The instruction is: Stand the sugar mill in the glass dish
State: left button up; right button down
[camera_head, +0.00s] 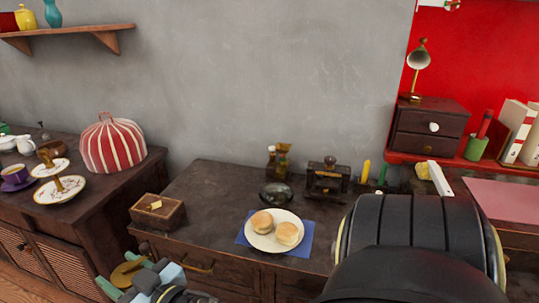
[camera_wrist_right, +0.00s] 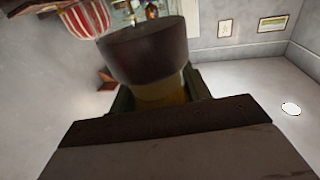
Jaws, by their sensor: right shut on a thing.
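The glass dish (camera_head: 276,195) is a small dark see-through bowl on the middle counter, behind the plate of buns. My right gripper (camera_head: 137,276) is low at the left of the head view, in front of the counter and well apart from the dish. It is shut on the sugar mill (camera_head: 126,273), of which a yellowish-brown part shows between the fingers. In the right wrist view the sugar mill (camera_wrist_right: 146,55) has a dark brown wide part and a yellow part by the fingers. That view appears upside down. My left gripper is not in view.
A plate with two buns (camera_head: 273,236) lies on a blue napkin (camera_head: 240,238) before the dish. Bottles (camera_head: 284,160) and a dark box-like object (camera_head: 328,178) stand behind and right of it. A wooden box (camera_head: 158,213) sits at the counter's left. My right arm covers the lower right.

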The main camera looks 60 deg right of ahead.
aim_at(275, 198)
jog(key=z, duration=0.8)
jog(key=i, duration=0.85)
jog(key=z, duration=0.75)
